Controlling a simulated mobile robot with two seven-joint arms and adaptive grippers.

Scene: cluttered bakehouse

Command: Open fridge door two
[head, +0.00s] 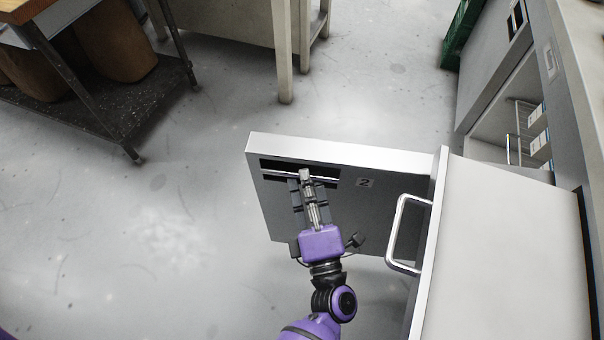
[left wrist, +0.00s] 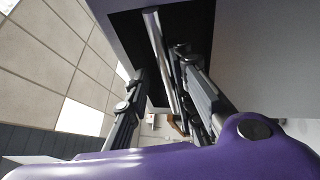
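Fridge door two (head: 350,205), a grey door marked "2", stands swung out from the row of fridges, with its thick pale top edge showing. Its handle is a metal bar across a dark recess (head: 270,166) near the top. The left wrist view shows the bar (left wrist: 160,55) close up. My left gripper (head: 304,178) is at this recess, its fingers on either side of the bar. In the left wrist view the fingers (left wrist: 160,68) are spread, with a gap between the left finger and the bar. My right gripper is out of view.
A pale unit (head: 510,260) with a silver loop handle (head: 400,235) stands close at the right. Behind the door, an open compartment (head: 500,125) shows wire racks. A dark-shelved table (head: 110,105) stands at upper left. The floor at left is clear.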

